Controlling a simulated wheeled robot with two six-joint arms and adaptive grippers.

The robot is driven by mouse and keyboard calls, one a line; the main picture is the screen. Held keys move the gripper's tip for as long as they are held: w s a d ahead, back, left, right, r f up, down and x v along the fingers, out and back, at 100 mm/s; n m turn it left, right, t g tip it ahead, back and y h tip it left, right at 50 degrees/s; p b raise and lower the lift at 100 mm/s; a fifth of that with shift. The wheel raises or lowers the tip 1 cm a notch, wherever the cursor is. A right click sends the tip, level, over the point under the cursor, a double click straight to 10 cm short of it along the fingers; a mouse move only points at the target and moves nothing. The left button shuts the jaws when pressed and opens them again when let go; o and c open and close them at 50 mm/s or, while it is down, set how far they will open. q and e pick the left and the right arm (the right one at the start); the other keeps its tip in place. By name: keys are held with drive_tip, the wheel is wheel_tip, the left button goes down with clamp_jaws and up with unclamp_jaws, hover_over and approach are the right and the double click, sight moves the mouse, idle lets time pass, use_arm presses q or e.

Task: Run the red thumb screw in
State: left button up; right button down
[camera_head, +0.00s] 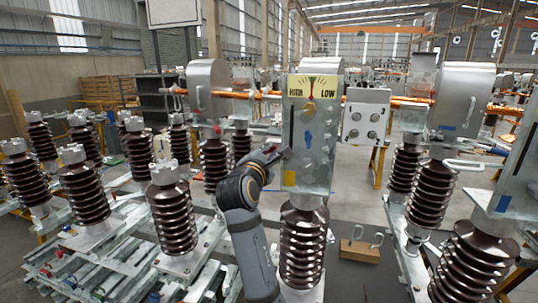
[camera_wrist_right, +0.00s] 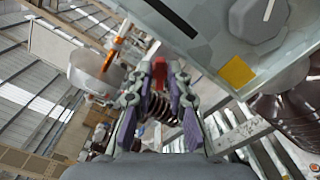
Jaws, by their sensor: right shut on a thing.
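The red thumb screw (camera_wrist_right: 158,76) shows as a small red piece between my right gripper's fingertips in the wrist view. My right gripper (camera_wrist_right: 159,72) is shut on it, with its purple and grey fingers on either side. In the head view my right gripper (camera_head: 278,152) is at the left side of the central grey box (camera_head: 310,172), below the HIGH/LOW dial (camera_head: 312,87). The screw is too small there to make out clearly. Whether the screw touches the box or sits in a hole cannot be told. My left gripper is not in view.
Brown ribbed insulators stand around, one under the box (camera_head: 303,245) and another left of my arm (camera_head: 174,220). An orange rod (camera_head: 240,95) runs across behind. A wooden block with metal hooks (camera_head: 360,251) lies on the dark mat at right. A grey panel (camera_head: 365,117) hangs right of the box.

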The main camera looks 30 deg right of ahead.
drive_tip(key=m, duration=0.2)
drive_tip(key=m+b, duration=0.2)
drive_tip(key=m, duration=0.1)
drive_tip(key=shift+f+m, duration=0.3)
drive_tip(key=shift+f, duration=0.05)
drive_tip(key=shift+w+a+f+m+b, duration=0.15)
drive_tip(key=shift+m+b, duration=2.6)
drive_tip(key=shift+m, duration=1.65)
drive_tip(key=shift+f+m+b, duration=0.15)
drive_tip(key=shift+m+b, duration=2.6)
drive_tip(key=shift+m, duration=1.65)
drive_tip(key=c, duration=1.3)
unclamp_jaws()
drive_tip(key=shift+r, duration=0.15)
drive_tip(key=shift+r, duration=0.15)
